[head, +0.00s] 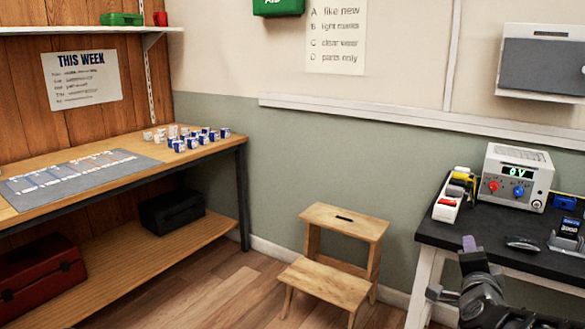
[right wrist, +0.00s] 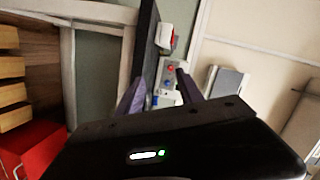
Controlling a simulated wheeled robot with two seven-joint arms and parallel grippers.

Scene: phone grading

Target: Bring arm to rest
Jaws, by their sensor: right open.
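My right gripper (head: 453,268) is at the lower right of the head view, in front of the dark-topped table (head: 478,235). Its two purple-grey fingers are apart. In the right wrist view the gripper (right wrist: 161,78) is open, with nothing seen held between the fingers. Beyond them, blurred and tilted, is the power supply (right wrist: 170,72). My left gripper and arm are not in view.
The power supply (head: 516,176) reads 0V, beside a white holder (head: 448,208) and a dark mouse-like object (head: 522,243). A wooden step stool (head: 345,222) stands on the floor. The left bench (head: 110,160) holds a grey mat (head: 75,177) and several small blue-white boxes.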

